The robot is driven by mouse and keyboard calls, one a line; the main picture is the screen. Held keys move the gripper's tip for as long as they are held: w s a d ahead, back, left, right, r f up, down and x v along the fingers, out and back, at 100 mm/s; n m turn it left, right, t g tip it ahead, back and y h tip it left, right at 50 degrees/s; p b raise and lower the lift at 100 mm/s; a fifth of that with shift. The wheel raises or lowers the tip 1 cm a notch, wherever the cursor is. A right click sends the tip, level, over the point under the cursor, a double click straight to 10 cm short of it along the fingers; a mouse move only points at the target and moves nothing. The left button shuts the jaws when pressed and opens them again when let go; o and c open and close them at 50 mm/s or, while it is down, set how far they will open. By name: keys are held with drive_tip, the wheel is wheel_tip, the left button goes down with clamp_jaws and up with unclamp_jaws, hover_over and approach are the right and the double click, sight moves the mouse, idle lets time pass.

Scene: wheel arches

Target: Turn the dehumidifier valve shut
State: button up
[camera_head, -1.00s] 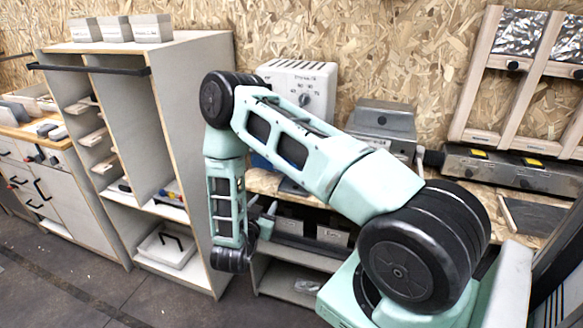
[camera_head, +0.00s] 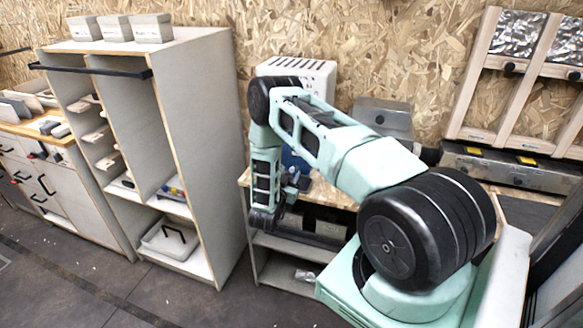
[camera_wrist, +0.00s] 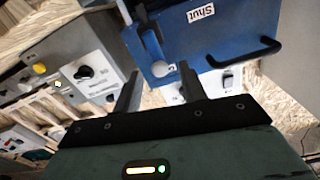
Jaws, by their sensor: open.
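In the wrist view a blue housing (camera_wrist: 190,42) carries a white label reading "Shut" (camera_wrist: 201,13), seen upside down, and a black handle (camera_wrist: 246,53). Blue housing (camera_head: 294,160) shows partly behind my arm.
A tall grey shelf unit (camera_head: 195,100) stands left of my arm. The workbench holds a grey metal box (camera_head: 383,115) and a long metal unit with yellow labels (camera_head: 510,168). A grey panel with a yellow button (camera_wrist: 72,68) is at left in the wrist view.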

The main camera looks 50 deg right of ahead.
drive_tip(key=shift+x, duration=1.4)
drive_tip(key=shift+c, duration=0.3)
clamp_jaws()
drive_tip(key=shift+w+a+f+n+b, duration=0.25)
drive_tip(key=shift+w+f+n+b, duration=0.35)
drive_tip(key=shift+n+b, duration=1.9)
drive_tip(key=shift+w+a+f+n+b, duration=0.2)
drive_tip(key=shift+w+f+n+b, duration=0.35)
drive_tip(key=shift+n+b, duration=1.9)
drive_tip(key=shift+w+a+f+n+b, duration=0.25)
drive_tip(key=shift+w+f+n+b, duration=0.6)
drive_tip(key=shift+n, duration=3)
drive_tip(key=shift+s+r+b, duration=0.2)
drive_tip(key=shift+s+b, duration=0.15)
drive_tip(key=shift+s, duration=0.1)
